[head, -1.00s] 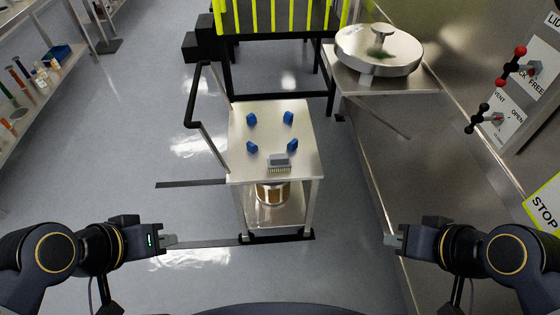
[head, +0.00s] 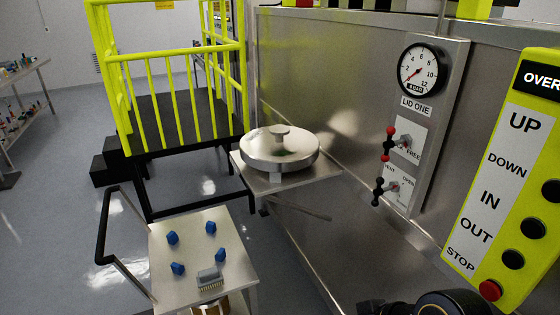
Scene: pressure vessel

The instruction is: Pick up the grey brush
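The grey brush (head: 208,277) lies on the top of a small steel cart (head: 182,253) at the lower left of the head view, near the cart's front edge. Its pale bristles face the front. Several blue knobs stand on the cart top beside and behind it. Nothing of mine touches the brush. My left gripper is out of view. A dark part of my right arm shows at the bottom right edge, but its gripper fingers are out of view.
A steel lid (head: 279,150) rests on a shelf behind the cart. A yellow-railed platform (head: 170,110) stands at the back left. The steel vessel wall (head: 330,110), gauge (head: 421,69) and yellow control panel (head: 508,190) fill the right.

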